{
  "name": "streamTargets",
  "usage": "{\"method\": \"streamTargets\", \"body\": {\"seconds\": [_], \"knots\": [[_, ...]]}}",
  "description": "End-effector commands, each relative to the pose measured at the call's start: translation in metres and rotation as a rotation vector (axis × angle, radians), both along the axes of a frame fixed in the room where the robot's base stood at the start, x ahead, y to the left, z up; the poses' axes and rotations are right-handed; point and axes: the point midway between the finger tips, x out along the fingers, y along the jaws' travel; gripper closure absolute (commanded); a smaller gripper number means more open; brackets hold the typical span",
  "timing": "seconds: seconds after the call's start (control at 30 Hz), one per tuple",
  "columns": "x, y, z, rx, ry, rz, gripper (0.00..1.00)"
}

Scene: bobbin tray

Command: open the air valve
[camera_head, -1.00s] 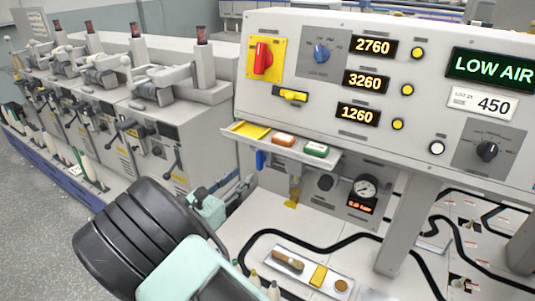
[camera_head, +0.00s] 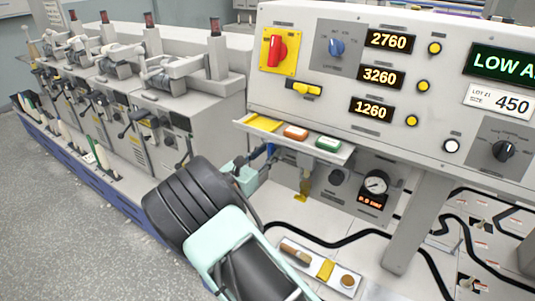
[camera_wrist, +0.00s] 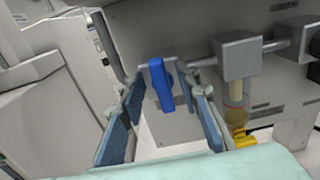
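The air valve's blue lever handle (camera_wrist: 161,86) hangs straight down on a grey pipe in the wrist view. In the head view only a small bit of blue (camera_head: 270,150) shows under the left end of the control panel. My gripper (camera_wrist: 160,97) is open, with one blue-padded finger left of the handle and one right of it. Clear gaps show on both sides, and I see no contact. In the head view my gripper (camera_head: 262,168) reaches in beneath the small shelf. A pressure gauge (camera_head: 375,184) has an orange display below it, too small to read surely. A "LOW AIR" sign (camera_head: 497,64) is lit green.
A grey regulator block (camera_wrist: 237,56) with a clear bowl (camera_wrist: 236,92) and yellow fitting (camera_wrist: 242,137) stands right of the handle. The shelf (camera_head: 345,156) with coloured items overhangs my gripper. A grey post (camera_head: 415,228) stands right. A small tray (camera_head: 345,290) lies below.

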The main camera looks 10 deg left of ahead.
Motion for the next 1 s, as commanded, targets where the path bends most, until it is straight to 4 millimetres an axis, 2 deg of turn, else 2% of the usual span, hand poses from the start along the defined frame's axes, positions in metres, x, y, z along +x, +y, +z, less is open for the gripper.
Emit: {"method": "streamTargets", "body": {"seconds": [0.17, 0.43, 0.77, 1.0], "knots": [[0.0, -0.0001, -0.0001, 0.0, 0.0, 0.0, 0.72], [-0.0002, 0.0, -0.0001, 0.0, 0.0, 0.0, 1.0], [-0.0004, -0.0002, -0.0014, 0.021, -0.007, 0.0, 1.0], [-0.0009, -0.0017, -0.0045, 0.126, -0.043, -0.001, 1.0]]}}
